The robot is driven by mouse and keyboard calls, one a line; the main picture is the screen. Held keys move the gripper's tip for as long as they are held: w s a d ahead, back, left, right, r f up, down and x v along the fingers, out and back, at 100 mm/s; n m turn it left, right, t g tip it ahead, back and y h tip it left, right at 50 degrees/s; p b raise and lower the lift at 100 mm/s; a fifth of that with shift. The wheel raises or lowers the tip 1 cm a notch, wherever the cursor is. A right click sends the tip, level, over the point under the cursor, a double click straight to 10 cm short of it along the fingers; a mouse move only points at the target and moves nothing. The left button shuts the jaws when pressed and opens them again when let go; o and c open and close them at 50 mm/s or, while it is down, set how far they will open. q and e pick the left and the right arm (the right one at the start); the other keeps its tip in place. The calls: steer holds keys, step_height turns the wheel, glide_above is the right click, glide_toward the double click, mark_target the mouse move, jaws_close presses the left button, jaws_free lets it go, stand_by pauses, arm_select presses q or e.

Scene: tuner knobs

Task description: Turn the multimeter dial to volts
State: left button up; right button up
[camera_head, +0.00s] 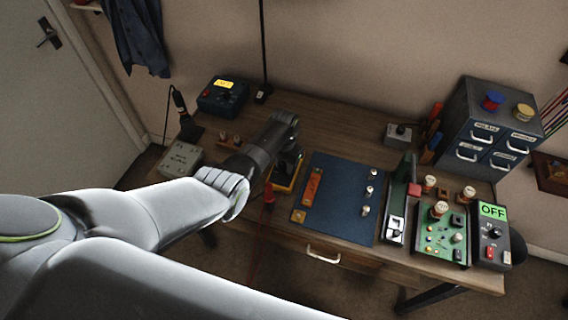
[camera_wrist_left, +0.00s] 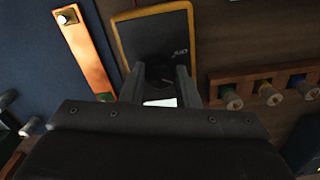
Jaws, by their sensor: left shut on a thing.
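The multimeter (camera_head: 284,187) has a dark face and a yellow-orange border and lies on the desk left of the blue mat. In the left wrist view its face (camera_wrist_left: 160,33) fills the top middle, with pale script on it. My left gripper (camera_head: 292,158) is over the multimeter and hides much of it in the head view. Its two fingers (camera_wrist_left: 158,88) come close together on the dial on the multimeter's face. The dial is mostly hidden between them, so I cannot read its setting. My right gripper is not in view.
A blue mat (camera_head: 342,213) with an orange strip (camera_head: 312,188) and small knobs lies right of the multimeter. A red probe (camera_head: 269,195) is at its left. A wooden rack (camera_wrist_left: 265,84) of small knobs is beside it. Boxed devices and a drawer cabinet (camera_head: 487,130) stand at the right.

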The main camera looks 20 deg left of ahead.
mark_target(284, 166)
arm_select(q)
steer(key=o, duration=1)
steer(key=shift+c, duration=0.2)
steer(key=shift+r, duration=0.1)
steer(key=shift+r, duration=0.55)
step_height(284, 166, up, 16)
steer(key=shift+b, duration=0.35)
